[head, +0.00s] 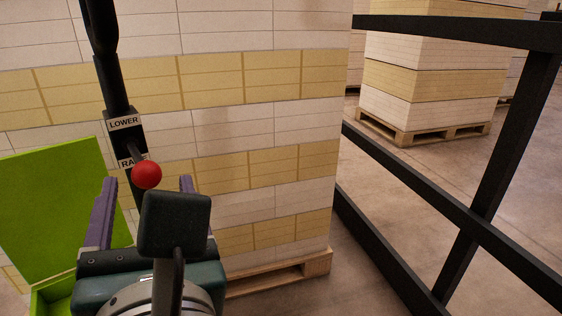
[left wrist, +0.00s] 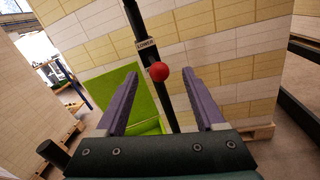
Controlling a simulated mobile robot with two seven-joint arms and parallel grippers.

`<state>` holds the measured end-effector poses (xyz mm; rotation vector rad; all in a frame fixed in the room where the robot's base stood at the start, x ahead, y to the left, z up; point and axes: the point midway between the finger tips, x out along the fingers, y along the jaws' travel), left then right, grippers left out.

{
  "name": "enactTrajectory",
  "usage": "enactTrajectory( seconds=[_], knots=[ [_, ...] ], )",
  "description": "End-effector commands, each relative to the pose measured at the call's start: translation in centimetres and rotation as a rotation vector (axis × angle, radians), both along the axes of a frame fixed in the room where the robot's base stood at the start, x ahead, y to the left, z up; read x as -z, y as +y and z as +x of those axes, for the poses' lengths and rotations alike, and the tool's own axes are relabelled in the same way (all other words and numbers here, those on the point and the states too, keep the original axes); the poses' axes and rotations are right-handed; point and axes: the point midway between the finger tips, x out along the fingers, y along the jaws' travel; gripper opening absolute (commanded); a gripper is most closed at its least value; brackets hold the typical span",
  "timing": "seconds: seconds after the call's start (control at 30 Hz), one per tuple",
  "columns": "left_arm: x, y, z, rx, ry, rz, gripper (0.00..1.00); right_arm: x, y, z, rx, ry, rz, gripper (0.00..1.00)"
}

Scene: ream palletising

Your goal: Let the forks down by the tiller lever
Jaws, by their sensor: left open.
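The black tiller (head: 117,85) rises in front of a stack of reams, with a LOWER label above a second label that is partly hidden. The lever's red ball knob (head: 147,175) is beside the lower label. My left gripper (head: 148,184) is open, its purple fingers on either side of the knob in the picture. In the left wrist view the red knob (left wrist: 160,72) appears between the open fingertips; I cannot tell whether it touches either. The forks are hidden. My right gripper is not in view.
A tall stack of cream and yellow reams (head: 220,120) stands on a wooden pallet (head: 285,275) behind the tiller. A green panel (head: 55,205) is at left. A black rail frame (head: 420,195) runs along the right, with another loaded pallet (head: 420,135) beyond it.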

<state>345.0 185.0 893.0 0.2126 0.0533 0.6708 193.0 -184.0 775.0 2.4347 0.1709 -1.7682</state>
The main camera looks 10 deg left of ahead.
Motion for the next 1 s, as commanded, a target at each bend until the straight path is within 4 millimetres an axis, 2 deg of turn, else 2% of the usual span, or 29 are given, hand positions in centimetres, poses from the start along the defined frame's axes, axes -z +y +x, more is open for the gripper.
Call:
enactTrajectory(
  seconds=[0.03,0.17,0.63,0.8,1.0],
  knots=[
    [1.1,0.2,-0.2,-0.017,0.000,-0.017,0.71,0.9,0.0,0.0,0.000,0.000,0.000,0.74],
    [1.2,0.8,0.2,-0.033,-0.002,-0.033,0.71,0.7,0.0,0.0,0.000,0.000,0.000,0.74],
    [1.0,6.0,6.3,-0.032,-0.003,-0.027,0.71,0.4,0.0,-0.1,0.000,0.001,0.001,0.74],
    [1.1,6.7,7.2,-0.031,-0.002,-0.029,0.71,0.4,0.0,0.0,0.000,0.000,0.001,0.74],
    [1.1,6.8,7.2,-0.031,0.000,-0.030,0.71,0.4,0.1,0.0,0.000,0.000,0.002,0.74]
  ],
)
